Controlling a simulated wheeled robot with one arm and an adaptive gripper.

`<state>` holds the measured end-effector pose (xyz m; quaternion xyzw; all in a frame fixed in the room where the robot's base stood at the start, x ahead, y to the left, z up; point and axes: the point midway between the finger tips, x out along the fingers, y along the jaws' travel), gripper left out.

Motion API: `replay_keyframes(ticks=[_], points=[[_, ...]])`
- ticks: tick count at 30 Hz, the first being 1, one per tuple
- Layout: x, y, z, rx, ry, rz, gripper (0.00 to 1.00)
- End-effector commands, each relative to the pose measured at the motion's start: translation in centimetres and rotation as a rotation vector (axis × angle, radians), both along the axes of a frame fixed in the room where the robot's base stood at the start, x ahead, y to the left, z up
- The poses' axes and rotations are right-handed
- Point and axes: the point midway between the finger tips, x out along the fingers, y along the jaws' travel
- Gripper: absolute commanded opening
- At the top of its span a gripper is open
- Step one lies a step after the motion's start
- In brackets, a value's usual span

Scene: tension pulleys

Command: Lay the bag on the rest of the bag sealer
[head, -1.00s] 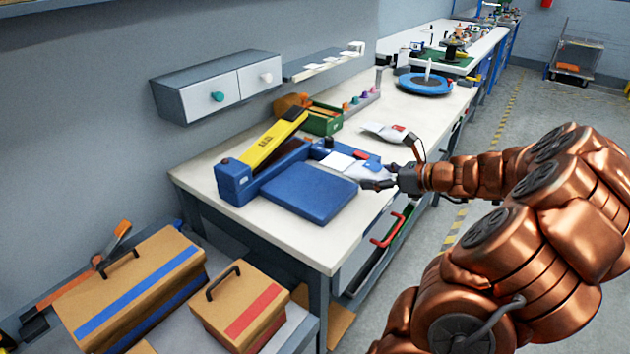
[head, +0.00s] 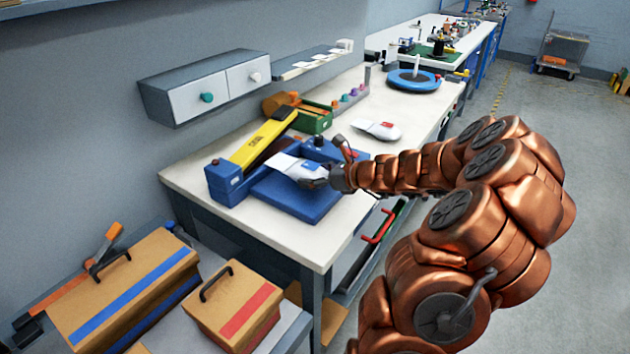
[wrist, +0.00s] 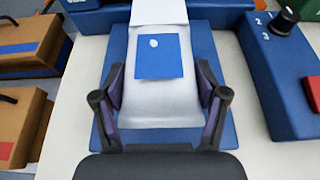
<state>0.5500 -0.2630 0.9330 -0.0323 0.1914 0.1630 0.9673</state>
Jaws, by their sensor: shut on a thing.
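The bag (head: 297,167) is white with a blue label, and my gripper (head: 320,178) is shut on it. In the wrist view the bag (wrist: 160,103) lies between the two fingers of my gripper (wrist: 160,110), its far end toward the sealer's bar. The bag sealer has a yellow arm (head: 262,138), raised at a slant, and a blue body (head: 224,181). Its flat blue rest (head: 298,203) is under the bag; it also shows in the wrist view (wrist: 205,50). The bag is over the rest; I cannot tell whether it touches.
A second white bag with a red label (head: 377,130) lies farther back on the bench. A green box (head: 313,119) stands behind the sealer. A control box with a black knob and red button (wrist: 285,75) is right of the rest in the wrist view.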

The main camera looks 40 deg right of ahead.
Motion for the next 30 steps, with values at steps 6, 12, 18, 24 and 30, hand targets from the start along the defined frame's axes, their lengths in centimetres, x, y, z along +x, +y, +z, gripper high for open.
replay_keyframes(ticks=[6,12,18,24,30], points=[[0.0,0.0,-1.9,0.002,0.002,-0.001,0.29],[0.0,0.0,-1.9,-0.001,0.001,-0.001,0.29],[0.0,0.0,-2.2,0.000,0.001,0.000,0.73],[0.0,0.0,-2.2,0.000,0.001,0.000,0.94],[0.0,0.0,-2.2,0.000,0.001,0.000,0.97]])
